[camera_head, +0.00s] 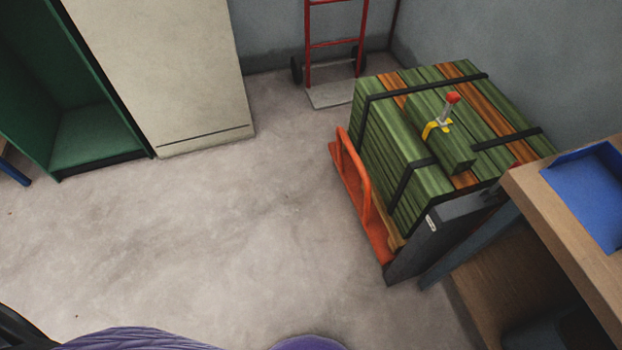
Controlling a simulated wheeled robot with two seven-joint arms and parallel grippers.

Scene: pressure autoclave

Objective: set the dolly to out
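An orange dolly (377,228) with a raised tubular handle (354,177) stands on the floor at the right. It carries a strapped stack of green and orange-brown boards (395,170). A short green piece with a yellow band and a red-tipped lever (446,107) sits on top of the stack. The dolly's far and right sides are hidden by the load and the furniture. Neither of my grippers is in view.
A red hand truck (332,45) stands against the back wall. An open green cabinet (98,135) and a pale cabinet (165,75) are at the left. A wooden bench (560,205) with a blue tray (575,180) is at the right. The middle floor is clear.

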